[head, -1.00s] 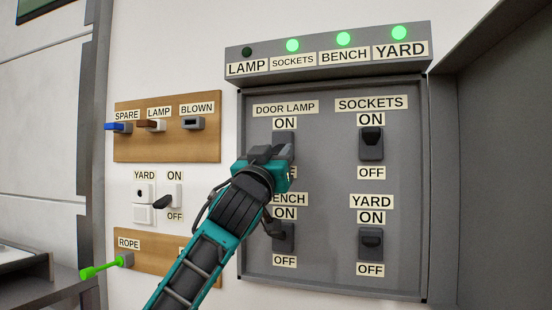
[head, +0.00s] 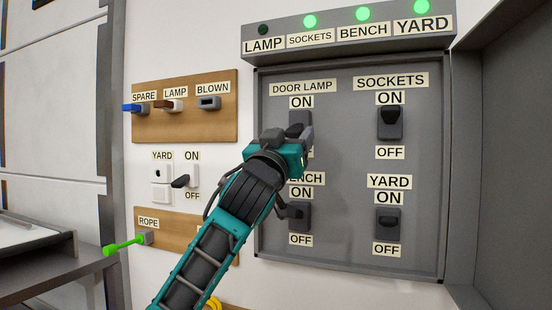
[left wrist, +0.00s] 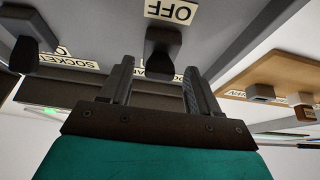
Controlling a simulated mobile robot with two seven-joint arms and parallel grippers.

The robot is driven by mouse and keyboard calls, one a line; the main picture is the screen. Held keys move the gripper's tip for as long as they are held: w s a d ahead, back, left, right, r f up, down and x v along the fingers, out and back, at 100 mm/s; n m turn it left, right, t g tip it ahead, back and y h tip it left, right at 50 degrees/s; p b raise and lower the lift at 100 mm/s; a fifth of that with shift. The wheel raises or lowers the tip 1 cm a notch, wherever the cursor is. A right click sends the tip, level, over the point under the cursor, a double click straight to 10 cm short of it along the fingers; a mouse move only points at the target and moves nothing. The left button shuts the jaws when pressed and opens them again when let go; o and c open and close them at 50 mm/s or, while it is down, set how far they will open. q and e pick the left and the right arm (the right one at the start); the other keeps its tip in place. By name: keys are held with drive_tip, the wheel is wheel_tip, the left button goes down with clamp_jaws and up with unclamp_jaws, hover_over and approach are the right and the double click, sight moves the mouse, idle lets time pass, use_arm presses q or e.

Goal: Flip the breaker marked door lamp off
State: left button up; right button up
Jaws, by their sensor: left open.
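The door lamp breaker (head: 298,117) is at the top left of the grey panel (head: 345,160), under its ON label. My left gripper (head: 304,138) is in front of its lower part and hides most of its OFF label. In the left wrist view the panel appears upside down, and the breaker's dark lever (left wrist: 163,40) lies beyond and between my open, empty fingers (left wrist: 157,78), near the OFF label (left wrist: 171,11). I cannot tell whether a finger touches it. The lamp indicator (head: 264,29) is dark. My right gripper is not in view.
The sockets breaker (head: 390,122), bench breaker (head: 297,216) and yard breaker (head: 389,221) are close by. The sockets, bench and yard indicators glow green. A wooden board (head: 187,121) with fuses and a wall switch (head: 185,180) are at left. A grey wall (head: 505,150) stands at right.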

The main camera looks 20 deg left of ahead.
use_arm(q)
drive_tip(key=v, duration=1)
drive_tip(key=shift+s+f, duration=0.2)
drive_tip(key=shift+s, duration=0.15)
